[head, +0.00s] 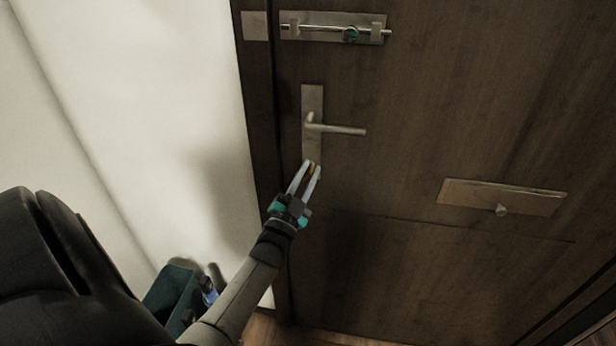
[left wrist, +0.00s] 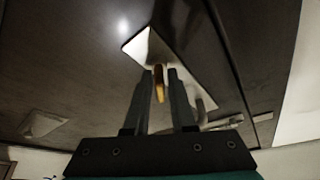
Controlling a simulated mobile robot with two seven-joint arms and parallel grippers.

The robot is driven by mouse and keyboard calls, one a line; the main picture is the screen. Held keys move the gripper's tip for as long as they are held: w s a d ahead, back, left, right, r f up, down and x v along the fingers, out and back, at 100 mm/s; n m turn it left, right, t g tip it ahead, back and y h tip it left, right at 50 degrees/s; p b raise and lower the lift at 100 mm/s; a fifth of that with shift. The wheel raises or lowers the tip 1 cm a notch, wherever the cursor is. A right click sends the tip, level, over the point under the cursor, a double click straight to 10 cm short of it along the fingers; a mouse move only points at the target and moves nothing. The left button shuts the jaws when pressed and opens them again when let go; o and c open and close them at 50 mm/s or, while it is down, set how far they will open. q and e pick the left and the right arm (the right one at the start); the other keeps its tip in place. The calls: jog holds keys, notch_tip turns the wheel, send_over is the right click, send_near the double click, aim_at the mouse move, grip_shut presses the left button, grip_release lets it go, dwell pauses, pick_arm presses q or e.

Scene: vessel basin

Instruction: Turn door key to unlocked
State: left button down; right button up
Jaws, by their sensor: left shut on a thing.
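The door key (head: 310,170) is a small brass-orange piece at the lower end of the lock plate (head: 312,97), below the door handle (head: 338,129). My left gripper (head: 312,166) reaches up to it from below and is shut on it. In the left wrist view the key (left wrist: 159,84) sits between the two fingertips (left wrist: 160,76), in front of the metal plate (left wrist: 148,48). The fingers hide part of the key, and I cannot tell its turn angle. The dark wooden door (head: 430,110) looks closed. My right gripper is not in view.
A sliding bolt (head: 335,29) is mounted above the handle. A mail slot plate (head: 500,196) with a knob is on the right. A white wall (head: 130,100) stands left of the door frame.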

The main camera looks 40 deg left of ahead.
pick_arm(q)
jog(key=n+y, duration=0.2)
jog(key=n, duration=0.2)
jog(key=n+g+y, duration=0.1)
jog(key=n+y, duration=0.1)
jog(key=n, duration=0.3)
jog(key=shift+y+b, duration=0.3)
jog(key=shift+n, duration=0.3)
jog(key=c, duration=0.9)
grip_release()
jog(key=v, duration=1.5)
jog(key=shift+s+d, duration=0.1)
jog(key=shift+d, duration=0.15)
